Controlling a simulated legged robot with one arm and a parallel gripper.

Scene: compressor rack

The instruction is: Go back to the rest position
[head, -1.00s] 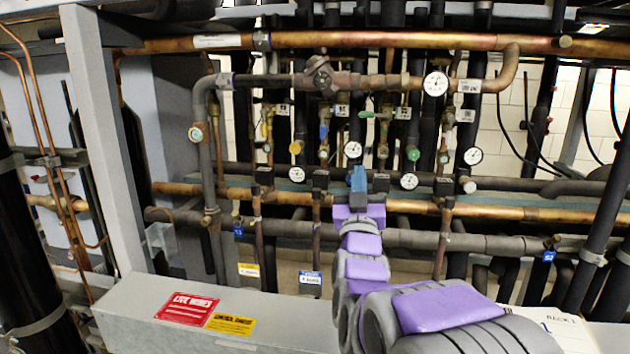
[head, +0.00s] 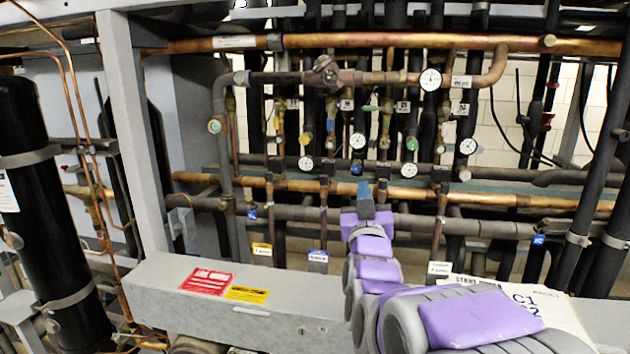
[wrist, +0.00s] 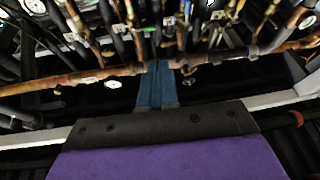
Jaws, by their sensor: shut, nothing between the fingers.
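My gripper (head: 365,190) is at the end of my purple and grey arm, in front of the pipe rack in the head view. Its blue fingers are together and nothing shows between them. In the wrist view my gripper (wrist: 158,72) points up toward a copper pipe (wrist: 90,76) that crosses behind the fingertips. I cannot tell from the pictures how far the fingertips are from the pipe.
A grey beam (head: 240,305) with red and yellow labels runs low in front. A grey post (head: 135,130) and a black cylinder (head: 40,200) stand at the left. Gauges (head: 430,80) and valves fill the rack. Dark vertical pipes (head: 600,180) stand at the right.

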